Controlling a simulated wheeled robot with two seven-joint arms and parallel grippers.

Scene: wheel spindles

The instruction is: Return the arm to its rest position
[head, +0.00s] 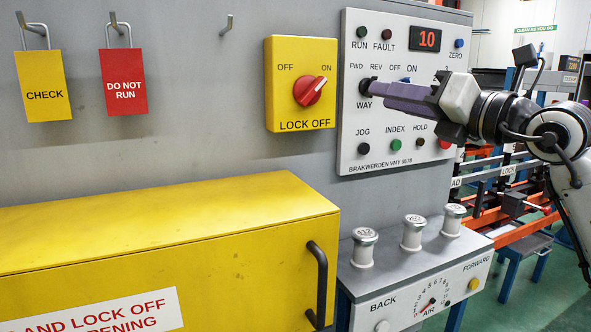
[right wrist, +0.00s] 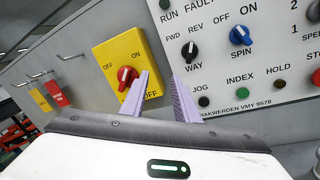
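My right gripper (head: 376,88) comes in from the right in the head view, in front of the white control panel (head: 357,150). Its purple fingers cover part of the panel and overlap the black WAY knob (head: 364,87). In the right wrist view the two fingers of the gripper (right wrist: 161,75) stand apart with nothing between them. There the WAY knob (right wrist: 190,51) is clear of the fingers, and the blue SPIN knob (right wrist: 240,36) is to its right. My left gripper is not in view.
A yellow lock-off switch (head: 285,112) with a red knob is left of the panel. CHECK (head: 43,88) and DO NOT RUN (head: 125,82) tags hang on hooks. A yellow cabinet (head: 160,215) juts out below. Several metal spindles (head: 364,248) stand on a grey console (head: 440,262).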

